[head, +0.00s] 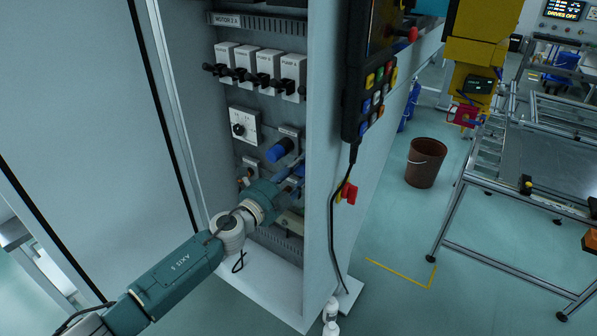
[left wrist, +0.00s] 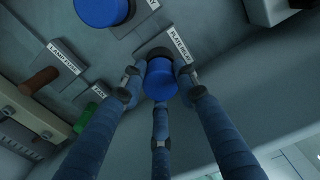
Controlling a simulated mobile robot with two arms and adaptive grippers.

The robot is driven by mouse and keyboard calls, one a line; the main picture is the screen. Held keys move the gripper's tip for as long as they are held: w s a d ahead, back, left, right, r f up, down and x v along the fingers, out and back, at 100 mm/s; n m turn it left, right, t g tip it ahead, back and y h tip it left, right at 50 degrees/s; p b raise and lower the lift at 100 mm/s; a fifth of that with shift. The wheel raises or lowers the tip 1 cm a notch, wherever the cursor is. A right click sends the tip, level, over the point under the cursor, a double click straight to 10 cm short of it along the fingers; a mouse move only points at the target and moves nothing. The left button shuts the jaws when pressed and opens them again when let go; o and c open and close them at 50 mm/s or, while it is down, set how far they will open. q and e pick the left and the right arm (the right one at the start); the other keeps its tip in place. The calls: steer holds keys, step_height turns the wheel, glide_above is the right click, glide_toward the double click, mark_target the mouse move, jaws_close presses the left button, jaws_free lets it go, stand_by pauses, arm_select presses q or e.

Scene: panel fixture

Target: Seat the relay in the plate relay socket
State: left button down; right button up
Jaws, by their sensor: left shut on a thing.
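The relay (left wrist: 161,80) is a blue cylinder with a dark collar at its far end. In the left wrist view it stands at the panel beside the label PLATE RELAY (left wrist: 181,43). The fingers of my left gripper (left wrist: 158,92) are closed around it. The socket is hidden behind the relay, so I cannot tell whether the relay is fully in. In the head view my left gripper (head: 294,172) reaches into the cabinet and mostly hides the relay. My right gripper is not in view.
A second blue cylinder (head: 279,150) sits just above on the panel, close to my fingers. A brown cylinder (left wrist: 40,80) and a green cap (left wrist: 86,118) stand on the panel to the left. The cabinet's right side wall (head: 328,170) is close to my gripper.

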arm_select(q)
steer(key=shift+w+d, duration=0.1)
steer(key=shift+d, duration=0.05)
steer(key=c, duration=1.2)
jaws_free()
